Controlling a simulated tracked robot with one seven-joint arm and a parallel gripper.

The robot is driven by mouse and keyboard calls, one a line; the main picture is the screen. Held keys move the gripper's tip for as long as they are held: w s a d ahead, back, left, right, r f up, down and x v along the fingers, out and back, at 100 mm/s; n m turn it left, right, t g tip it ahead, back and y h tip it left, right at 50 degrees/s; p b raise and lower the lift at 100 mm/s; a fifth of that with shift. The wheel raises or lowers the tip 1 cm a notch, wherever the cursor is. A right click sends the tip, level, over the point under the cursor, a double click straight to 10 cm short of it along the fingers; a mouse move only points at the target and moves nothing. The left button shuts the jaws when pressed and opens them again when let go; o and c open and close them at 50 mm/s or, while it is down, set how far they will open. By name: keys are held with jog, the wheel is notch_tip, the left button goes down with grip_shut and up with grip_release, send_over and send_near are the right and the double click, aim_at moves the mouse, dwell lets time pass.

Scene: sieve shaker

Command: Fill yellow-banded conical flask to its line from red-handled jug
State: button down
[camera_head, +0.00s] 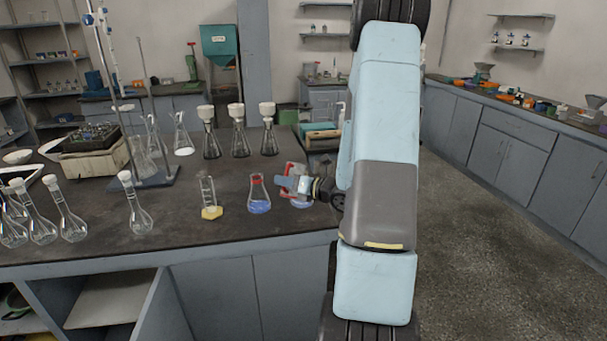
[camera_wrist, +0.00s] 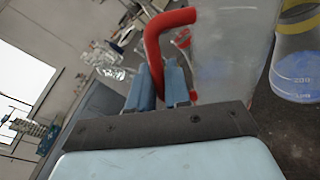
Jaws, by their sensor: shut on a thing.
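The clear jug (camera_wrist: 225,45) with a red handle (camera_wrist: 152,55) fills the upper middle of the wrist view. My gripper (camera_wrist: 162,85) is shut on that handle. In the head view my gripper (camera_head: 287,182) is over the right end of the dark bench, and red parts of the jug show around it. The yellow-banded conical flask (camera_wrist: 298,62) stands at the right edge of the wrist view, close beside the jug, with blue liquid and printed marks. Its top is cut off, so I cannot tell the level against its line. In the head view my gripper partly covers blue liquid below it.
A red-banded conical flask (camera_head: 259,195) with blue liquid stands just left of my gripper. A measuring cylinder (camera_head: 208,196) on a yellow base stands further left. Several filter flasks (camera_head: 238,130) stand behind. Volumetric flasks (camera_head: 135,205) stand at the left.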

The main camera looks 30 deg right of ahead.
aim_at(287, 168)
jog(key=shift+w+d+r+m, duration=0.15)
jog(key=shift+r+m, duration=0.05)
jog(key=shift+r, duration=0.2)
jog(key=shift+w+d+r+m, duration=0.1)
jog(key=shift+r+m, duration=0.1)
jog(key=shift+r, duration=0.2)
jog(key=shift+w+d+r+m+g+p, duration=0.15)
jog(key=shift+d+r+m+p, duration=0.1)
jog(key=shift+r+m+p, duration=0.5)
jog(key=shift+w+d+r+m+g+p, duration=0.2)
jog(key=shift+r+p, duration=0.25)
jog(key=shift+p, duration=0.6)
dwell(2.3)
